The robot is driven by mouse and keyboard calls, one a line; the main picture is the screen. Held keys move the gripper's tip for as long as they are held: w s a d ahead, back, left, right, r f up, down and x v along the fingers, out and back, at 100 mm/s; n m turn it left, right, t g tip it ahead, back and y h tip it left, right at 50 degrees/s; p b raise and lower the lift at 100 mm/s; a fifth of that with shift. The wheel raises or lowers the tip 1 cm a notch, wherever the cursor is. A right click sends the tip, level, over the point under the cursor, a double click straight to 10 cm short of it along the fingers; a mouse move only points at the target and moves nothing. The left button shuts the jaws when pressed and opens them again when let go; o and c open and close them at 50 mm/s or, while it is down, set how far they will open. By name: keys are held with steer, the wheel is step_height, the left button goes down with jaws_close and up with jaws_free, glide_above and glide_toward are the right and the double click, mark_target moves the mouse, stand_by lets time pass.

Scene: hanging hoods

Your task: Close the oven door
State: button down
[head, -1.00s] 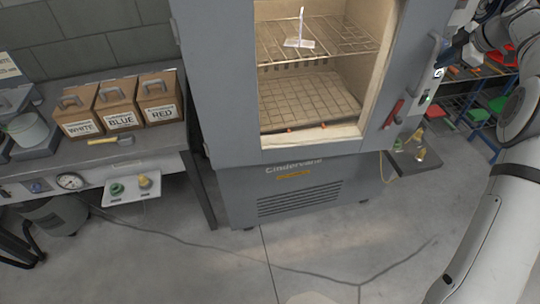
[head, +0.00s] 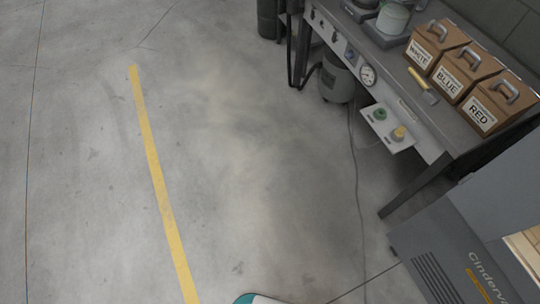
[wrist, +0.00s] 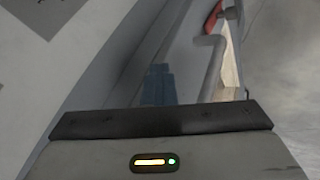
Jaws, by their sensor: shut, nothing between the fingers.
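The grey oven (head: 440,245) is cut off at the lower right of the head view. Only its lower body with lettering and vents, a plain grey panel above, and a sliver of pale interior at the right edge show. The oven door cannot be made out in the head view. My gripper shows only in the wrist view, its blue fingers (wrist: 157,84) together and empty. A pale grey slanting surface fills the left of that view, with a grey bar and a red part beyond the fingers. I cannot tell whether they touch anything.
A workbench (head: 435,148) at the upper right holds boxes marked WHITE, BLUE and RED (head: 489,103), and a yellow-handled tool (head: 422,86). A small shelf (head: 388,128) juts from its front. The floor (head: 250,150) at left and centre is clear, with a yellow line (head: 160,190).

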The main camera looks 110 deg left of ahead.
steer(key=shift+a+r, duration=0.2)
steer(key=shift+a, duration=0.45)
steer(key=s+d+r+b, duration=0.3)
steer(key=s+d+r, duration=0.1)
steer(key=d+r, duration=0.5)
steer(key=s+m+h, duration=0.2)
steer(key=s+m, duration=0.5)
steer(key=s, duration=0.2)
steer(key=s+f+m+h, duration=0.1)
steer(key=s+f+m, duration=0.4)
steer(key=s, duration=0.7)
steer(key=s+d+f+m+h, duration=0.1)
steer(key=s+f+m, duration=0.4)
steer(key=s, duration=0.8)
steer(key=s+f+m+h, duration=0.2)
steer(key=s+f+m, duration=0.3)
steer(key=s, duration=0.7)
steer(key=shift+s+d+f+h, duration=0.25)
steer(key=shift+d+f+h, duration=0.15)
steer(key=shift+f, duration=0.4)
